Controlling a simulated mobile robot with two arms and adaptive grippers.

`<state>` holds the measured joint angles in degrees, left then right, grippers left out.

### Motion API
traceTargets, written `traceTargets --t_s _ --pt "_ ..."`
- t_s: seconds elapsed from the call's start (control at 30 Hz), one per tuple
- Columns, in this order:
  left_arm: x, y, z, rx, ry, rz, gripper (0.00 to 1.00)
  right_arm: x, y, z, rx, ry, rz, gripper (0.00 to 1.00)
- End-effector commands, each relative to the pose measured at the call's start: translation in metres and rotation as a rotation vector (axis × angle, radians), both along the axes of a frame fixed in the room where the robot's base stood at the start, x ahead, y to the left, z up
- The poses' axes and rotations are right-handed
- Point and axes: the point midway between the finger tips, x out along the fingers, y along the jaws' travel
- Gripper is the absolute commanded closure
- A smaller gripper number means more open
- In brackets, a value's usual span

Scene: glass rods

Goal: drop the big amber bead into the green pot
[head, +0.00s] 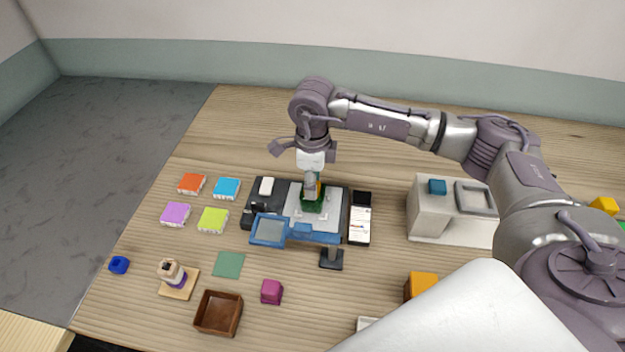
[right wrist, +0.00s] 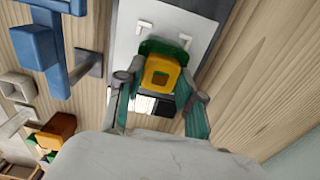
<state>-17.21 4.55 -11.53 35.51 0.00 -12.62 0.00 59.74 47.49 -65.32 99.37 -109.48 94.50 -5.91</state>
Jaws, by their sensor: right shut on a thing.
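The big amber bead (right wrist: 162,74) is a yellow block with a square hole, between the fingertips of my right gripper (right wrist: 161,78). The gripper is shut on it. In the head view the right gripper (head: 312,187) points down over the green pot (head: 313,203), and a sliver of amber shows beside the fingers. The green pot (right wrist: 152,47) shows behind the bead in the right wrist view. The bead is at or just above the pot's mouth; I cannot tell how deep it sits. The pot stands on a grey plate (head: 300,215). My left gripper is not in view.
A blue frame on a stand (head: 268,230) stands close in front of the pot. A white device (head: 361,222) lies to its right, and a grey block (head: 430,215) stands farther right. Coloured packs, a brown box (head: 218,313) and a magenta block (head: 271,291) lie left and front.

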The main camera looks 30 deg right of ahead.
Motion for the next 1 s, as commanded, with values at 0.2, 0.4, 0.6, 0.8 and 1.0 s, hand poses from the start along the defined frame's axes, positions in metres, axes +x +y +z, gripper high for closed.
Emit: traceTargets --t_s 0.2,0.4,0.6,0.8,1.0 --pt "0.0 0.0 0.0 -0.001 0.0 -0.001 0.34 0.0 0.0 0.0 0.0 0.0 0.0 0.95" --pt "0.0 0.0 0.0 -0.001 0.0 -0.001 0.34 0.0 0.0 0.0 0.0 0.0 0.0 0.35" --pt "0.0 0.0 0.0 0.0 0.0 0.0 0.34 0.0 0.0 0.0 0.0 0.0 0.0 0.34" --pt "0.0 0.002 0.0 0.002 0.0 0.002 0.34 0.0 0.0 0.006 0.002 -0.001 0.0 0.34" --pt "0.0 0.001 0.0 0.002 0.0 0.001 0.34 0.001 0.0 0.041 0.001 -0.005 -0.001 0.34"
